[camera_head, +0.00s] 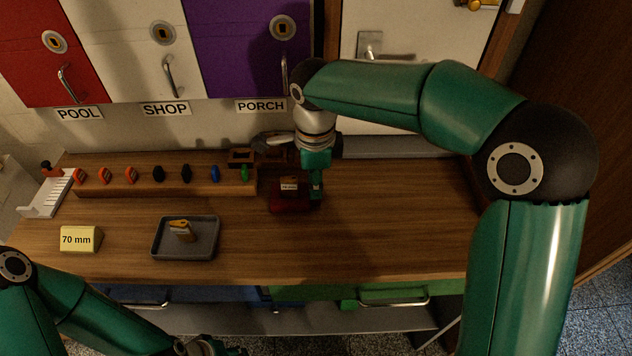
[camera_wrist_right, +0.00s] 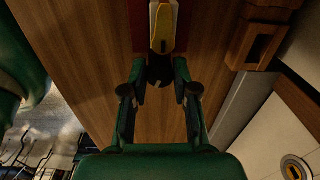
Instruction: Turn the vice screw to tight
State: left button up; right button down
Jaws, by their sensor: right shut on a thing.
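The red vice (camera_head: 284,204) stands on the workbench right of centre. My right gripper (camera_head: 316,190) points down at the vice's right side. In the right wrist view, a strip of the red vice (camera_wrist_right: 176,8) shows at the top under a yellow piece. My right gripper (camera_wrist_right: 160,72) is shut on the dark vice screw (camera_wrist_right: 160,70) between its fingertips. The screw's marking is not readable. My left gripper (camera_head: 208,347) is cut off at the bottom edge.
A wooden rack (camera_head: 130,187) carries several coloured keys at the back left. A yellow 70 mm block (camera_head: 80,239) and a white slotted holder (camera_head: 50,197) stand at left. The bench right of the vice is clear.

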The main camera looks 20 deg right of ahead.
jog(key=shift+m, duration=0.5)
jog(key=c, duration=1.2)
grip_release()
jog(key=r, duration=1.2)
jog(key=shift+s, duration=0.2)
